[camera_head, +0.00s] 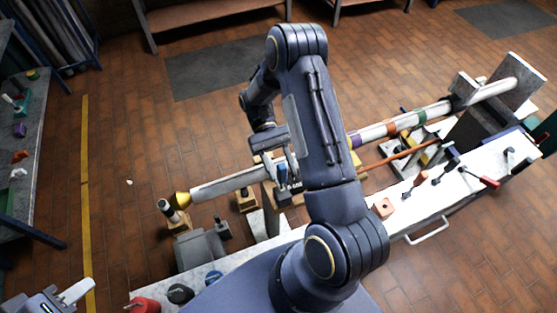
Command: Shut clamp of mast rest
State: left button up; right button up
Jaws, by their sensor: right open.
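The mast is a long white pole (225,184) with coloured bands, lying across the bench from left to upper right, with a brass-coloured end at left. My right arm covers its middle. My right gripper (284,160) is open at the pole, left of my forearm. A support with a blue and dark part (283,182) stands just below the gripper; it may be the mast rest's clamp, but its state and any contact are unclear. A wooden support (246,200) stands under the pole further left. My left gripper (52,302) is at the lower left corner, partly cut off, away from the mast.
The white bench top (432,203) holds a pinkish block (383,208) and several dark-handled tools, one red-handled (480,178). A side bench (30,150) with small parts stands at left. The tiled floor between is open.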

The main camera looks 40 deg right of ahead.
jog(key=p+v, duration=0.2)
jog(key=v, duration=0.5)
jog(key=shift+w, duration=0.25)
